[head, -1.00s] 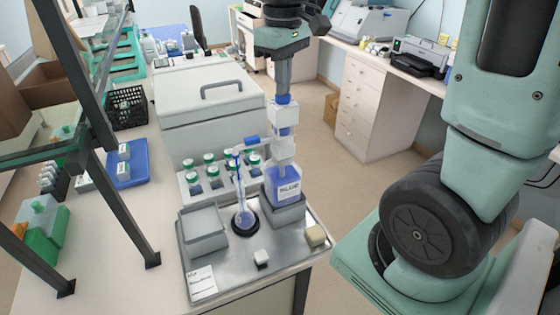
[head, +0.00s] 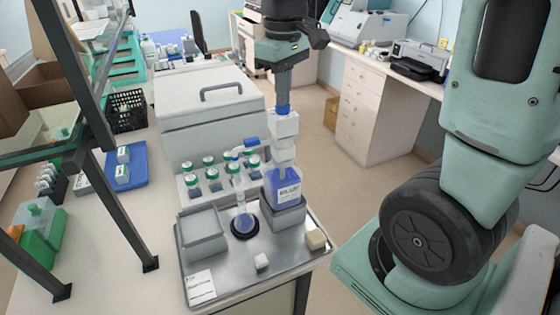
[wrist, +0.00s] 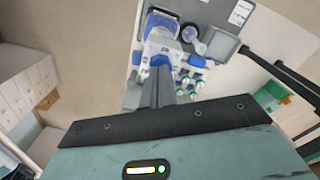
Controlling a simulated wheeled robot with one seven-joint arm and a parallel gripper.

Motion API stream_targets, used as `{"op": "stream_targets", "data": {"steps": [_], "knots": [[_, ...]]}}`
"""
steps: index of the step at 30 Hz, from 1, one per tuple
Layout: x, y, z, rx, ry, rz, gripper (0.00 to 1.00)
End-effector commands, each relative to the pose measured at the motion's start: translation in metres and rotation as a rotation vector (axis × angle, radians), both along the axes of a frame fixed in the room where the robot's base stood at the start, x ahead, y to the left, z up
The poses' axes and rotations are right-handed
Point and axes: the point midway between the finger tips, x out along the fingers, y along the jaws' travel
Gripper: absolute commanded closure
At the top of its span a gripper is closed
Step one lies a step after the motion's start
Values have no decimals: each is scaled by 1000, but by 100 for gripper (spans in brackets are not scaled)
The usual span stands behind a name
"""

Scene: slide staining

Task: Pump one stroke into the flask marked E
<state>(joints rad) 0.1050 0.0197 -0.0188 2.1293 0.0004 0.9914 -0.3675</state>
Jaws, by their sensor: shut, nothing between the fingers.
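A bottle of blue liquid (head: 284,188) with a label stands in a grey holder at the right of the steel tray (head: 225,275). Its white dispenser pump (head: 284,153) rises from the top, with a blue spout (head: 247,144) pointing left. A flask (head: 244,222) with blue in its bulb stands on a black ring below the spout's end; I cannot read a mark on it. My gripper (head: 283,100) is shut, fingers down, on top of the pump's blue cap, holding nothing. In the wrist view the fingers (wrist: 160,84) point at the pump and hide part of it.
A grey open box (head: 203,240) stands left of the flask. Several green-capped jars (head: 210,174) stand behind it. A white cube (head: 262,261) and cream block (head: 316,238) lie at the tray's front and right. A shelf frame (head: 125,205) stands at left.

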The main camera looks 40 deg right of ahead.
Motion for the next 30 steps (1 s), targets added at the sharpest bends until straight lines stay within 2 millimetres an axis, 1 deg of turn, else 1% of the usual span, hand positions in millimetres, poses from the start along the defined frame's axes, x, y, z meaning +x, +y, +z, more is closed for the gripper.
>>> {"op": "stream_targets", "data": {"steps": [10,17,30], "knots": [[-1,0,-3,0,6,0,100],[-1,0,-1,0,6,0,100],[-1,0,29,0,3,0,100]]}}
